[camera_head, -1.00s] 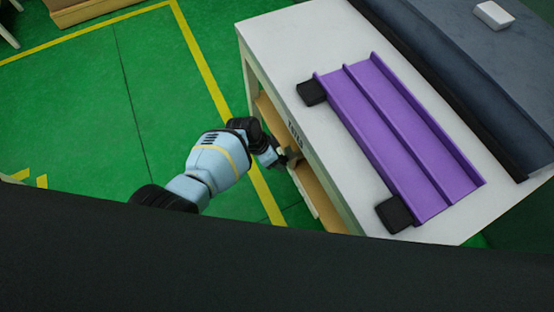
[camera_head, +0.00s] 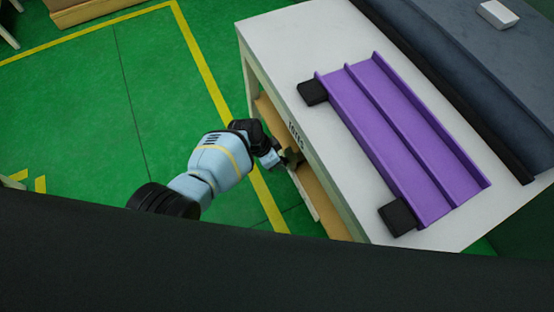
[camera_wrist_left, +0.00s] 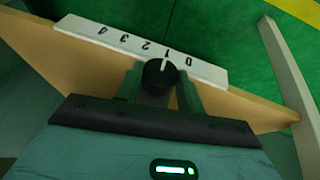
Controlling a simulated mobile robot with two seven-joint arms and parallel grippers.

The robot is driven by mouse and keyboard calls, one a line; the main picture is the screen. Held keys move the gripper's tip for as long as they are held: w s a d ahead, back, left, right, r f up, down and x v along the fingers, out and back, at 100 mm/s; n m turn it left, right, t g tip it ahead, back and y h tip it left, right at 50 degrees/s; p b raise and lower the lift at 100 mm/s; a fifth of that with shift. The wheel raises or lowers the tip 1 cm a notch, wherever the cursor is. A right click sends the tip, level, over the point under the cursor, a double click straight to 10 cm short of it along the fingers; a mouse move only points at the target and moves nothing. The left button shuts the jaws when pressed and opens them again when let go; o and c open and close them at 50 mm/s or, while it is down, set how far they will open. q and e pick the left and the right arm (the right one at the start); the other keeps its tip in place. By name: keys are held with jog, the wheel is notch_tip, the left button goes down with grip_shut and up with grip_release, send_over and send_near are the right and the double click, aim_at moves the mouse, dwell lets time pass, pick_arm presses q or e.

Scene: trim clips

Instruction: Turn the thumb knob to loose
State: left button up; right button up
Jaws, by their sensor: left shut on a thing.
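The thumb knob (camera_wrist_left: 160,76) is round and black with a white pointer line, and sits in front of a white numbered scale plate (camera_wrist_left: 210,72). The pointer is directed up toward the numbers, close to the 1. My left gripper (camera_head: 290,158) is at the side of the white table, below its top edge. In the left wrist view its two dark green fingers stand on either side of the knob, shut on it. The knob is not clearly visible in the head view. My right gripper is not in view.
A purple channel-shaped tray (camera_head: 405,140) lies on the white table (camera_head: 280,40) with black blocks (camera_head: 312,92) at its corners. A wooden shelf (camera_head: 320,195) lies under the tabletop. Open green floor (camera_head: 90,110) is at the left.

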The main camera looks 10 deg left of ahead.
pick_arm(q)
jog(key=shift+f+g+b, duration=0.15)
jog(key=shift+g+b, duration=0.15)
jog(key=shift+b, duration=0.3)
jog(key=shift+h, duration=0.3)
jog(key=o, duration=1)
jog(key=shift+a+r, duration=0.1)
jog(key=shift+r, duration=0.1)
jog(key=p+v, duration=0.3)
jog(key=v, duration=0.4)
jog(key=shift+w+a+r+p, duration=0.1)
jog(key=shift+r+p, duration=0.2)
jog(key=shift+p, duration=0.1)
